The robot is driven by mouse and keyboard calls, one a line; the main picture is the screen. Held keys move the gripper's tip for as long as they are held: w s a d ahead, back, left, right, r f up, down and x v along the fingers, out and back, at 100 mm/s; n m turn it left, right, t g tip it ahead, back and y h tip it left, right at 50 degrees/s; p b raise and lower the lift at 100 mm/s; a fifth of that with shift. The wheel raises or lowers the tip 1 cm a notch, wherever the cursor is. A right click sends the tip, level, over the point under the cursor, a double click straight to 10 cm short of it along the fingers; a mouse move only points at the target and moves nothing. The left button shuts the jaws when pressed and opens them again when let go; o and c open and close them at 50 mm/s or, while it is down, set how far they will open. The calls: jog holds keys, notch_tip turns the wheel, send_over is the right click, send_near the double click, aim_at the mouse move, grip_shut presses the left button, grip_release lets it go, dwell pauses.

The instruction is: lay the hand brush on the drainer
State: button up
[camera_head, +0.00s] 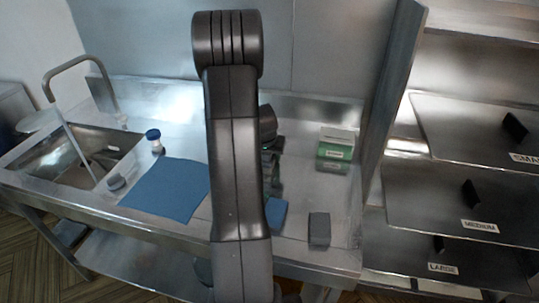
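My arm stands upright across the middle of the head view and hides part of the steel counter (290,245). Dark parts of my wrist and gripper (269,165) show just right of the arm, low over the counter. The fingertips are not clear, so I cannot tell whether they are open or hold anything. I cannot make out a hand brush; the arm may cover it. No drainer is clearly recognisable. A flat blue mat (166,190) lies left of the arm, and a smaller blue piece (277,214) shows at the arm's right edge.
A sink (45,158) with a tall tap (48,88) is at left. A green-white box (336,149) and grey block (319,229) are right. Labelled shelves (455,205) stand beyond a steel upright (390,85).

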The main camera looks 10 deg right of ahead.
jog(key=o, duration=0.9)
jog(key=shift+s+r, duration=0.1)
jog(key=shift+r, duration=0.45)
jog(key=b+v, duration=0.1)
jog(key=v, duration=1)
jog(key=shift+s+a, duration=0.1)
jog(key=shift+s, duration=0.05)
